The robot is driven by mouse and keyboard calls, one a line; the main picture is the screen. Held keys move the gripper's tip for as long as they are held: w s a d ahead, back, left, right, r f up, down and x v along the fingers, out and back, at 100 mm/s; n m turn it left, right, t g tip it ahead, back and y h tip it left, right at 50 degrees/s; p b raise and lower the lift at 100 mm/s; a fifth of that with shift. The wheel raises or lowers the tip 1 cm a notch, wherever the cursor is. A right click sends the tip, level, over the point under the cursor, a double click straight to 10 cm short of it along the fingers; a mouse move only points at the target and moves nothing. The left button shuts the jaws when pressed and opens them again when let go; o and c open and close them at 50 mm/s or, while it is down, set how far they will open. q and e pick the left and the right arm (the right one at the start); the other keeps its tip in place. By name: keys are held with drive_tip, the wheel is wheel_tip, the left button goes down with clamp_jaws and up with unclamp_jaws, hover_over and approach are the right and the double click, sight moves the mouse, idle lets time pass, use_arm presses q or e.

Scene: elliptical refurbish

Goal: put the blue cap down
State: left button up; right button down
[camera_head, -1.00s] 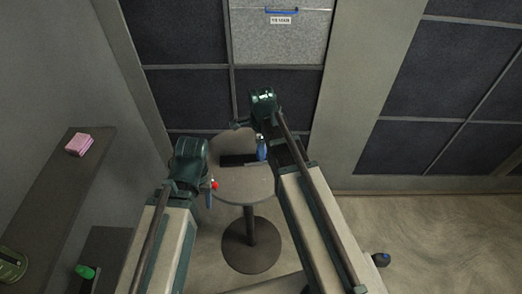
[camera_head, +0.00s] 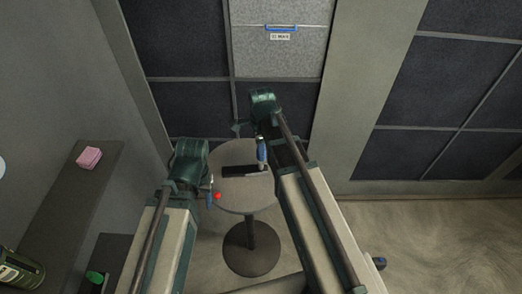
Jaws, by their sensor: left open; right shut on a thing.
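The blue cap (camera_head: 261,150) shows as a small blue shape at my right gripper (camera_head: 262,158), over the right part of a round grey table (camera_head: 247,198). My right gripper is shut on it; the fingers partly hide it. I cannot tell whether the cap touches anything below. My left gripper (camera_head: 211,190) is open at the table's left edge. A small red ball-like thing (camera_head: 217,196) is beside its fingers.
A flat black object (camera_head: 238,171) lies on the table, just left of the cap. A shelf at left holds a pink block (camera_head: 88,158), with a green-topped item (camera_head: 95,277) and a dark green can (camera_head: 20,272) lower down.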

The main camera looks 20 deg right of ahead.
wheel_tip(320, 180, up, 4)
drive_tip(key=p, duration=0.2)
drive_tip(key=shift+p, duration=0.35)
wheel_tip(320, 180, down, 3)
drive_tip(key=b, duration=0.2)
drive_tip(key=shift+r+b, duration=0.15)
drive_tip(key=shift+b, duration=0.2)
use_arm(q)
drive_tip(key=shift+r, duration=0.8)
use_arm(e)
drive_tip(key=shift+r, duration=0.1)
